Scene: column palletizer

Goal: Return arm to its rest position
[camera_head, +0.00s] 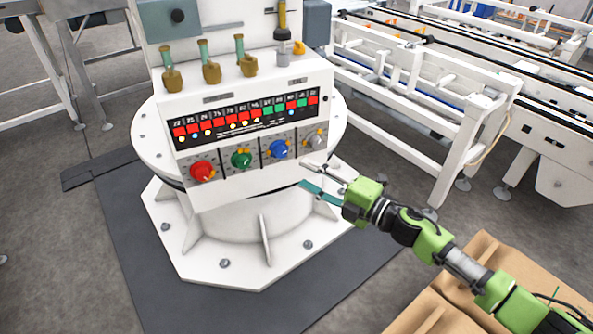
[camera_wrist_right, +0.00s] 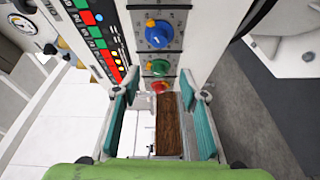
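My right gripper (camera_head: 322,181) is in front of the lower right of the white control panel (camera_head: 235,195). Its two teal-padded fingers are spread apart with a clear gap, and it looks empty. The right wrist view shows the same open gripper (camera_wrist_right: 160,122) with one finger on each side. My right arm (camera_head: 425,236) reaches in from the lower right, extended toward the panel. The gripper is close to the blue knob (camera_head: 279,149) and the grey knob (camera_head: 314,141); whether it touches the panel cannot be told. My left gripper is not in view.
A red knob (camera_head: 202,172) and a green knob (camera_head: 241,158) sit further left on the panel. Several handled levers (camera_head: 209,62) stand on top. A cardboard box (camera_head: 450,290) lies under my right arm. White conveyor frames (camera_head: 420,100) stand behind right.

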